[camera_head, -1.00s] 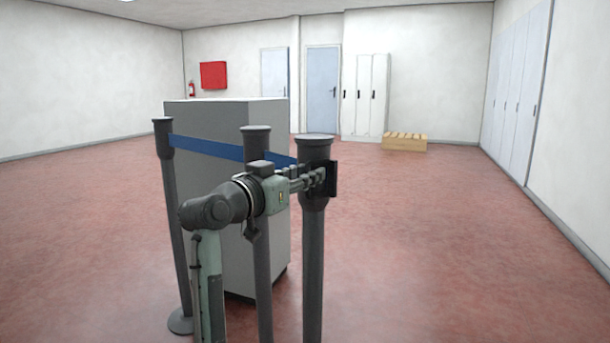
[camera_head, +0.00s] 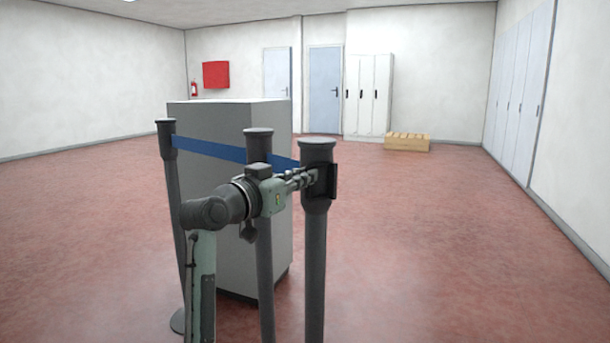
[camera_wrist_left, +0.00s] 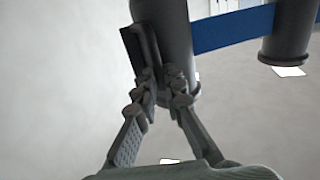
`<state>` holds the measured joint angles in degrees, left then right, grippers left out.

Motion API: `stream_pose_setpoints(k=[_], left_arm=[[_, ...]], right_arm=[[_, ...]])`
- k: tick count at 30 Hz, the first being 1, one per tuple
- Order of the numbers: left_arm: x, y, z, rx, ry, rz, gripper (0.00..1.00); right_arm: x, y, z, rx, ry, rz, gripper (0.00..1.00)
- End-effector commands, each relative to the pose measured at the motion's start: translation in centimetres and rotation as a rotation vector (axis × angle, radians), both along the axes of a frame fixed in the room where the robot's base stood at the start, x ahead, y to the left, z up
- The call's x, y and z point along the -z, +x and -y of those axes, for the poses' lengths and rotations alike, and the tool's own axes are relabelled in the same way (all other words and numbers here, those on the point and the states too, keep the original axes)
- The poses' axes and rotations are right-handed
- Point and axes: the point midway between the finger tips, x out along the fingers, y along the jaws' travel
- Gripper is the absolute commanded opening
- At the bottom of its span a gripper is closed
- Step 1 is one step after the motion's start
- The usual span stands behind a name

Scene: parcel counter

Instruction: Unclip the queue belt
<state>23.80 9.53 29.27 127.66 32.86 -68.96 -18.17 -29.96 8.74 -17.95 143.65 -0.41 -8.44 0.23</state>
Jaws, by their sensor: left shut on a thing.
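The blue queue belt (camera_head: 215,150) runs from the far left post (camera_head: 168,165), past the middle post (camera_head: 263,270), to the near right post (camera_head: 315,260). The belt also shows in the left wrist view (camera_wrist_left: 235,27). My left gripper (camera_head: 318,179) is at the head of the right post. Its fingertips (camera_wrist_left: 165,92) are shut on the belt's end clip, a dark piece against the post. The dark plate (camera_wrist_left: 138,55) stands beside the post there. The fingers hide most of the clip. My right gripper is not in view.
A tall grey counter block (camera_head: 225,220) stands behind the belt. The red floor (camera_head: 450,250) to the right is clear.

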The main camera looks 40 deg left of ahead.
Motion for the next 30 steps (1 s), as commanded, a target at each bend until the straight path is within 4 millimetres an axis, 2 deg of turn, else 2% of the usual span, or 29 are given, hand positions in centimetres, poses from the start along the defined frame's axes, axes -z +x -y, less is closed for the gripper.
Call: stream_pose_setpoints(k=[4,5,9,20,30], left_arm=[[-0.2,0.1,-0.4,-0.011,0.0,0.007,0.0],[-0.3,0.1,-0.4,-0.011,0.0,0.007,0.13],[-0.2,0.0,-0.4,-0.011,0.0,0.007,0.3],[-0.1,-0.4,-0.3,-0.009,0.0,0.004,0.31],[-0.1,-5.7,-0.3,-0.01,0.003,0.004,0.31]], right_arm=[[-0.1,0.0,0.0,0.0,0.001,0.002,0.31],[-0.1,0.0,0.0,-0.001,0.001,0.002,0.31],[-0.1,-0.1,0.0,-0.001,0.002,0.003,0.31],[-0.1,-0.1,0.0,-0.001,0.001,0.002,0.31],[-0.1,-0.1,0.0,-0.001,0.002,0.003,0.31]])
